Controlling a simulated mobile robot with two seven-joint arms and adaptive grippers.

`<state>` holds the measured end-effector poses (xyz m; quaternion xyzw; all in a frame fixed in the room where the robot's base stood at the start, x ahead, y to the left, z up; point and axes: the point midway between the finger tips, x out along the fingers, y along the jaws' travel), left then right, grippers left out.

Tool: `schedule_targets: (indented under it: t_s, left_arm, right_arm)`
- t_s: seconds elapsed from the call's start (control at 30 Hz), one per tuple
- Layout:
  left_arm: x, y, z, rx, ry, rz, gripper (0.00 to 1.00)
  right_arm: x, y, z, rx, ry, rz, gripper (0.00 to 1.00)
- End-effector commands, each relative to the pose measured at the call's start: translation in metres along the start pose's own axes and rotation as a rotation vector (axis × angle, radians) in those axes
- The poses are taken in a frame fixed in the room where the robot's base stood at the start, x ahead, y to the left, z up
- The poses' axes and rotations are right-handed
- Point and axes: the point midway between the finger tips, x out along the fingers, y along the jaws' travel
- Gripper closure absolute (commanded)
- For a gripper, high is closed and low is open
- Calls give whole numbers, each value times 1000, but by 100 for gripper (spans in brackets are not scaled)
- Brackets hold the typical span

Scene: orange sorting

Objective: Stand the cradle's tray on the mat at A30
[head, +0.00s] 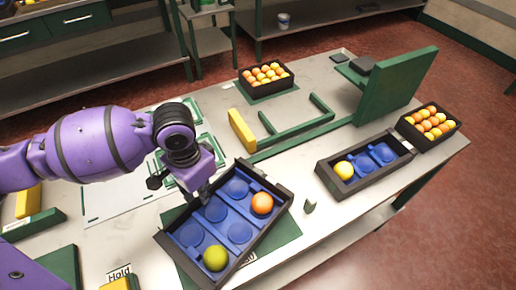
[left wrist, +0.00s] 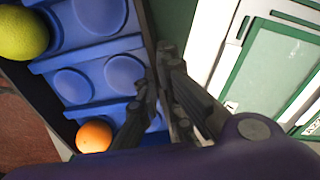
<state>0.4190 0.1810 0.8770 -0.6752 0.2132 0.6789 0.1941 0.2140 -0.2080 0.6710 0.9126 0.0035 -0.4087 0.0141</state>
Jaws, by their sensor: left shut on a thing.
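A dark-walled tray (head: 172,245) with blue cups lies near the front middle of the head view. It holds an orange fruit (head: 262,203) and a yellow-green fruit (head: 215,258); its other cups look empty. My left gripper (head: 203,192) is shut on the tray's far-left wall. In the left wrist view my fingers (left wrist: 166,85) close at the edge of the blue insert (left wrist: 75,55). A green mat (head: 284,231) shows partly under the tray; I cannot tell whether they touch. Green-and-white outlined mats (head: 205,142) lie beyond the gripper. No A30 label is clearly readable.
A second tray (head: 334,184) with one yellow fruit stands at the right. Full crates of fruit stand at the back (head: 246,84) and far right (head: 447,138). A green upright panel (head: 400,85) and a yellow block (head: 242,130) stand beyond. A "Hold" label (head: 119,273) lies front left.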

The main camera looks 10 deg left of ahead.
Motion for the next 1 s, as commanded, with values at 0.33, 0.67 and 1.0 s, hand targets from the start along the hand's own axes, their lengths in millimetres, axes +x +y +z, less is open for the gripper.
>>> schedule_targets:
  t_s: [0.33, 0.67, 1.0]
  left_arm:
    - [7, 0, 0, 0, 0, 2, 100]
    - [10, 0, 0, 0, 0, 1, 72]
    - [9, 0, 1, 0, -1, 0, 72]
  right_arm:
    - [1, 0, 5, 0, -10, -1, 100]
    - [1, 0, 4, -1, -8, -1, 100]
    - [0, 0, 2, -6, -5, -2, 100]
